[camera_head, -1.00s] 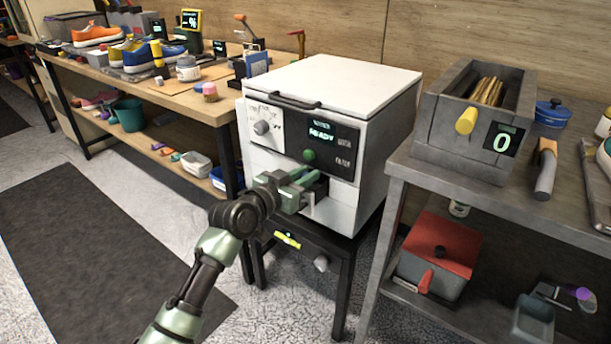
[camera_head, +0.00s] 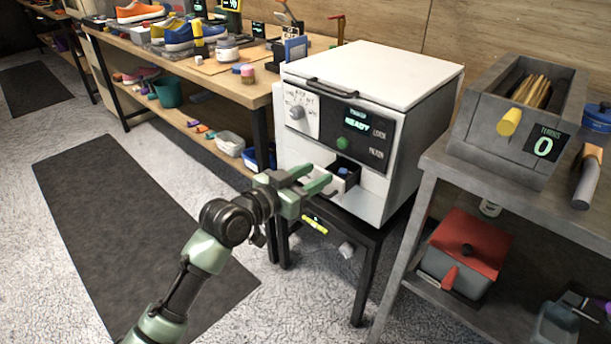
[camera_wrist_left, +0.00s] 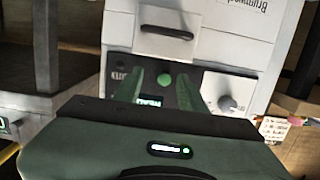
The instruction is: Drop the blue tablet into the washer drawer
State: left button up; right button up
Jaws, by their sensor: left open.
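The white washer (camera_head: 372,75) stands on a dark stand, with its lid shut and a green "READY" display. Its small dark drawer (camera_head: 352,182) is pulled out at the lower front. A small blue piece, which looks like the blue tablet (camera_head: 344,171), lies inside the drawer. My left gripper (camera_head: 320,176) is open and empty, just in front and to the left of the drawer. My right gripper is not in view.
A grey bench (camera_head: 440,178) with a counter box (camera_head: 515,125) reading 0 stands close on the right. A wooden bench (camera_head: 240,88) with shoes and jars is at the left. The floor mat (camera_head: 110,220) and nearby floor are clear.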

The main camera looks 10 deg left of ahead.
pick_arm(q)
jog(key=s+a+f+n+g+y, duration=0.2)
jog(key=s+a+f+g+y, duration=0.15)
jog(key=s+f, duration=0.65)
jog(key=s+a+f+n+g+y, duration=0.15)
jog(key=s+a+f, duration=0.35)
jog(key=f, duration=0.9)
jog(key=s+a+f+g+y, duration=0.1)
jog(key=s+a+f, duration=0.1)
jog(key=s+f, duration=0.2)
jog(key=s+a+f+n+g+y, duration=0.1)
jog(key=s+f, duration=0.3)
jog(key=s, duration=0.6)
jog(key=s+a+f+g+y, duration=0.2)
jog(key=s+a+f+g, duration=0.1)
jog(key=s, duration=0.4)
jog(key=shift+a+f+n, duration=0.15)
jog(key=shift+f+n, duration=0.2)
jog(key=shift+f, duration=0.15)
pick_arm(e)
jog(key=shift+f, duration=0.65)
pick_arm(q)
jog(key=shift+w, duration=0.1)
